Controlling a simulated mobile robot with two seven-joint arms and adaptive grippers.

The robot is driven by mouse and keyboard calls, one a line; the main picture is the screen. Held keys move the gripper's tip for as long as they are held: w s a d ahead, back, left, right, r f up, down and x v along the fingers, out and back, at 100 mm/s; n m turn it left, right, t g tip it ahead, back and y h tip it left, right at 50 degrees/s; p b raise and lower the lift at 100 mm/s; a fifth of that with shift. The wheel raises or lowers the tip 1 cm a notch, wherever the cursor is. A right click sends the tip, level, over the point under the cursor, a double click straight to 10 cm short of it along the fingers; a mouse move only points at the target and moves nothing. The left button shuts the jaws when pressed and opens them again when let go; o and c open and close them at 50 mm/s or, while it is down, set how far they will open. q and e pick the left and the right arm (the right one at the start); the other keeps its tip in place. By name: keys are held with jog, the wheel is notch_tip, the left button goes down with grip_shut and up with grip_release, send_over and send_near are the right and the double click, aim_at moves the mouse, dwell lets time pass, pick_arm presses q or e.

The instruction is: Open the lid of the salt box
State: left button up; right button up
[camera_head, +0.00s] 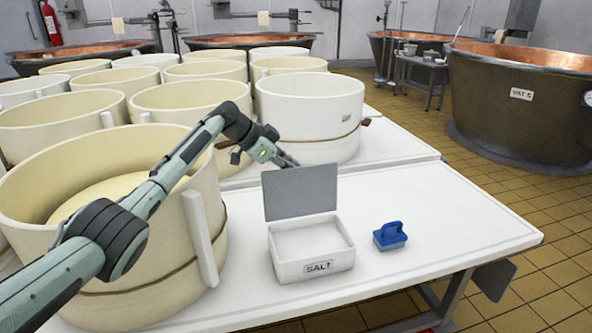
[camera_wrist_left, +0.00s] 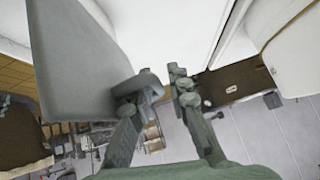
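The white salt box (camera_head: 290,271), with a SALT label on its front, stands on the white table. Its grey lid (camera_head: 300,193) is raised about upright at the box's back edge, and white salt shows inside. My left gripper (camera_head: 291,162) is just behind the lid's top edge, its tips partly hidden. In the left wrist view the lid (camera_wrist_left: 80,65) is a large grey plate left of the gripper (camera_wrist_left: 166,90), close beside the left finger; I cannot tell if they touch. The fingertips are a small gap apart with nothing between them. My right gripper is not in view.
A blue brush (camera_head: 390,236) lies right of the box on the white table (camera_head: 450,215). Large cream tubs (camera_head: 95,215) crowd the left, and a white tub (camera_head: 308,115) stands behind the lid. A copper vat (camera_head: 520,110) stands on the tiled floor at right.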

pick_arm(q)
jog(key=shift+a+f, duration=0.1)
jog(key=shift+f, duration=0.15)
notch_tip(320, 180, up, 10)
jog(key=shift+r, duration=0.25)
dwell(0.4)
